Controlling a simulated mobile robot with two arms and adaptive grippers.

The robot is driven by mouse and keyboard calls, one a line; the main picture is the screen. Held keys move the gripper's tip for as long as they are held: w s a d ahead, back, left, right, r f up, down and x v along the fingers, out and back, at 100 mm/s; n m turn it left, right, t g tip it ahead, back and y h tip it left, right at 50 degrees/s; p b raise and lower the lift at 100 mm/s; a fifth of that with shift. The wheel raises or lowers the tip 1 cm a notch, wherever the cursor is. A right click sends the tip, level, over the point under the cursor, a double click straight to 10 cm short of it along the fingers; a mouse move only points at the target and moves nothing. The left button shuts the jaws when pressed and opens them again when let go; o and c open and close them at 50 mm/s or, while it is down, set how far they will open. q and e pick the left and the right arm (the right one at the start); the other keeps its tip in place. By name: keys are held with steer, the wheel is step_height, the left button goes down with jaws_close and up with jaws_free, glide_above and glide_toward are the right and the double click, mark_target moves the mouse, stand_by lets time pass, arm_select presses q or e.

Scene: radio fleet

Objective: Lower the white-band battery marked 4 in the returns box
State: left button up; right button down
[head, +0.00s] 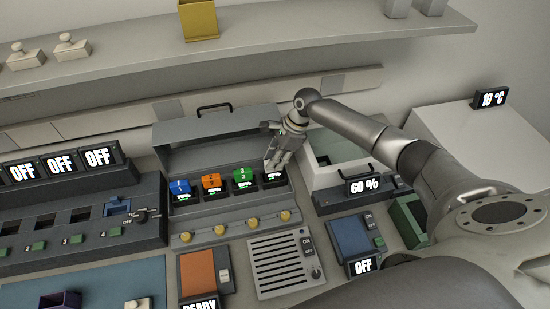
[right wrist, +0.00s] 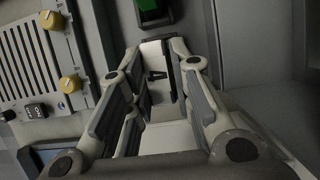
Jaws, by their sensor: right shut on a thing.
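My right gripper (head: 271,163) points down over the rightmost bay of the grey open-lidded charger (head: 225,215). In the right wrist view its fingers (right wrist: 160,105) are closed around a white battery top with a dark mark (right wrist: 157,75), which looks like a 4. The battery's lower part is hidden, so I cannot tell whether it is clear of the bay. Blue battery 1 (head: 180,187), orange battery 2 (head: 211,181) and green battery 3 (head: 243,175) stand to its left. No box is labelled as returns. My left gripper is not in view.
An open pale box (head: 318,177) with a 60 % display (head: 364,186) stands right of the charger. A small green-walled bin (head: 404,222) lies near my right arm. Yellow knobs (head: 286,216) line the charger's front. A shelf (head: 270,35) with a yellow container (head: 198,20) runs above.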

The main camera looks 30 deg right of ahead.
steer(key=shift+f, duration=0.8)
steer(key=c, duration=1.2)
jaws_free()
steer(key=v, duration=1.2)
